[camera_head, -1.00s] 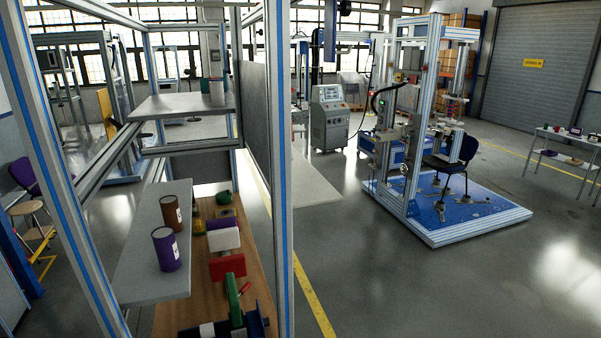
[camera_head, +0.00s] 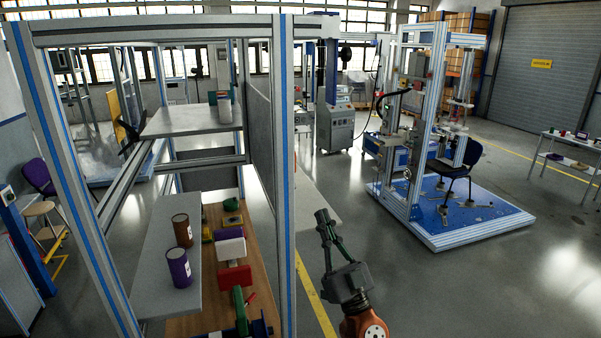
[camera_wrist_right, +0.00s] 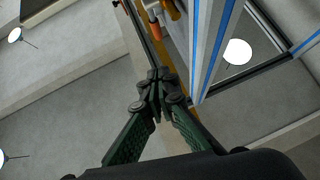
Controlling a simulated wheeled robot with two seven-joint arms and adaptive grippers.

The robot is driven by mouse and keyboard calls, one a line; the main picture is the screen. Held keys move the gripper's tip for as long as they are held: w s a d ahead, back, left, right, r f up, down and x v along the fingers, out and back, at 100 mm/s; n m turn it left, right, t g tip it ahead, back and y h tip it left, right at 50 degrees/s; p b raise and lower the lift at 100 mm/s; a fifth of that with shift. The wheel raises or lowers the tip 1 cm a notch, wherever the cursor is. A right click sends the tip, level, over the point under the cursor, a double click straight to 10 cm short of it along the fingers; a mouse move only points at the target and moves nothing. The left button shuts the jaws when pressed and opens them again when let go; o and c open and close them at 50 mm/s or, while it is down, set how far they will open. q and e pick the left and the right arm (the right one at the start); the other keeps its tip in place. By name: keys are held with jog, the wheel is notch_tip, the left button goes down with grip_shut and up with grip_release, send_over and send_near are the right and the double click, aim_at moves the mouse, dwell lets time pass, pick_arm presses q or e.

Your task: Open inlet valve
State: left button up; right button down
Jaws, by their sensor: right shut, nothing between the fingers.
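My right gripper (camera_head: 323,218) is raised in front of me, to the right of the near aluminium frame. Its dark green fingers are shut and empty; the closed fingertips also show in the right wrist view (camera_wrist_right: 158,82). I cannot pick out the inlet valve for certain in either view. Small orange and grey parts (camera_wrist_right: 155,22) show beyond the fingertips in the right wrist view, too small and cut off to identify. My left gripper is not in view.
The aluminium frame (camera_head: 285,190) with blue strips stands close on the left. Its shelves hold a purple can (camera_head: 179,268) and a brown can (camera_head: 182,231). A chair test rig on a blue base (camera_head: 450,215) stands at right. Open floor (camera_head: 430,290) lies before it.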

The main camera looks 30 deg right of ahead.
jog(key=shift+s+r, duration=0.1)
jog(key=shift+s, duration=0.05)
jog(key=w+f+p+x, duration=0.2)
jog(key=p+x, duration=0.4)
jog(key=x, duration=0.6)
jog(key=shift+w+r+p, duration=0.25)
jog(key=shift+w+p, duration=0.05)
jog(key=shift+w, duration=0.1)
